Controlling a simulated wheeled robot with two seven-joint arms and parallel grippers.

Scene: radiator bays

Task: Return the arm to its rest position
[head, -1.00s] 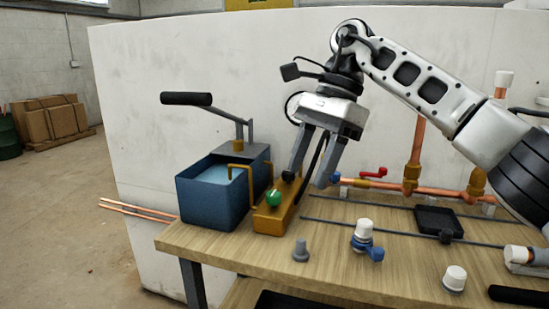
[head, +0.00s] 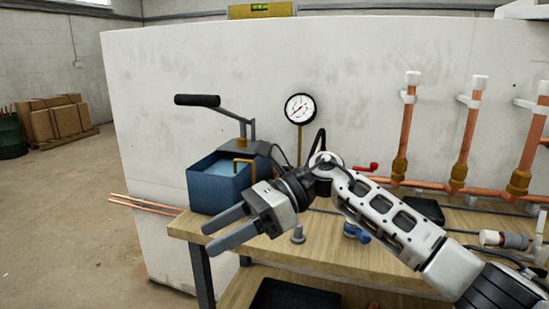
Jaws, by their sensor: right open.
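My right gripper (head: 226,229) is in the head view, in front of the workbench's left part. Its two grey fingers point left and are apart, with nothing between them. My right arm comes in from the lower right and crosses over the bench. The wrist hides part of the brass-coloured block and the items around it. My left gripper is not in the head view.
A blue water tank (head: 215,192) with a black-handled pump lever (head: 197,100) stands at the bench's left end. A pressure gauge (head: 300,108) stands behind. Copper pipes (head: 467,140) rise along the white wall at right. The wooden bench (head: 345,258) has a lower shelf.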

